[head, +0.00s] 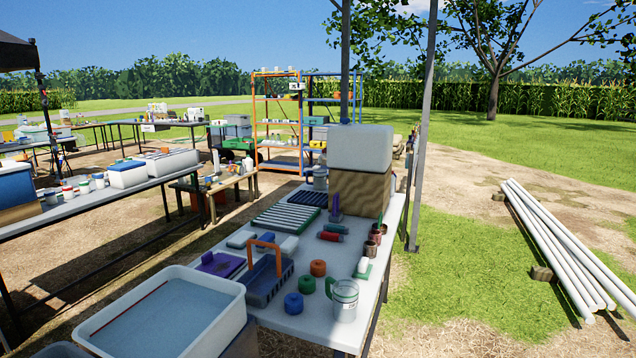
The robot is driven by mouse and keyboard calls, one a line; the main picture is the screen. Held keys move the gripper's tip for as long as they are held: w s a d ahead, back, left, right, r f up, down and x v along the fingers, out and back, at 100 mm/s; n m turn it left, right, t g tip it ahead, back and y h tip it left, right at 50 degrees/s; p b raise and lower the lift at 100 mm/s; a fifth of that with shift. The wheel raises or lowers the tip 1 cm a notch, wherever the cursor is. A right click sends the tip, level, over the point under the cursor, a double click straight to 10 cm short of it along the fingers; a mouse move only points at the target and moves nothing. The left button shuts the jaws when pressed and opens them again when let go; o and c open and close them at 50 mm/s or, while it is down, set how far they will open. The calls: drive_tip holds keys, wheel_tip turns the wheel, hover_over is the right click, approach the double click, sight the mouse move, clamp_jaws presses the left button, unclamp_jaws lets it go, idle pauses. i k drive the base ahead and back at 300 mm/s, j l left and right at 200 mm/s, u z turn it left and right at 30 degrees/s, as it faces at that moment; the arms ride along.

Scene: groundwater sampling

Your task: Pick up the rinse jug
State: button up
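A greyish bottle or jug (320,178) stands at the far end of the same table, beside a cardboard box. My gripper is not in view.
Blue (293,303), green and orange (318,268) rolls and a dark caddy with an orange handle (267,275) crowd the jug's left side. A water-filled white basin (165,318) is at front left.

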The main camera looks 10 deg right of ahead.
sight(319, 176)
drive_tip(key=i+l+z, duration=0.55)
drive_tip(key=i, duration=0.2)
drive_tip(key=i+l+z, duration=0.2)
drive_tip(key=i+z, duration=0.15)
drive_tip(key=i, duration=0.55)
drive_tip(key=i+z, duration=0.35)
drive_tip(key=i, duration=1.3)
drive_tip(key=i+l, duration=0.1)
drive_tip(key=i, duration=0.65)
drive_tip(key=i+j+u, duration=0.15)
drive_tip(key=u, duration=0.25)
drive_tip(key=i+u, duration=1)
drive_tip(key=u, duration=0.2)
drive_tip(key=i+l, duration=0.1)
drive_tip(key=l, duration=0.45)
drive_tip(key=i+l, duration=0.1)
drive_tip(key=l, duration=0.45)
drive_tip(key=i+l, duration=0.1)
drive_tip(key=l, duration=0.45)
drive_tip(key=i+l, duration=0.1)
drive_tip(key=l, duration=0.45)
drive_tip(key=l+u, duration=0.15)
drive_tip(key=u, duration=0.25)
drive_tip(key=l+u, duration=0.15)
drive_tip(key=u, duration=0.2)
drive_tip(key=l+u, duration=0.15)
drive_tip(key=u, duration=0.25)
drive_tip(key=l+u, duration=0.15)
drive_tip(key=u, duration=0.2)
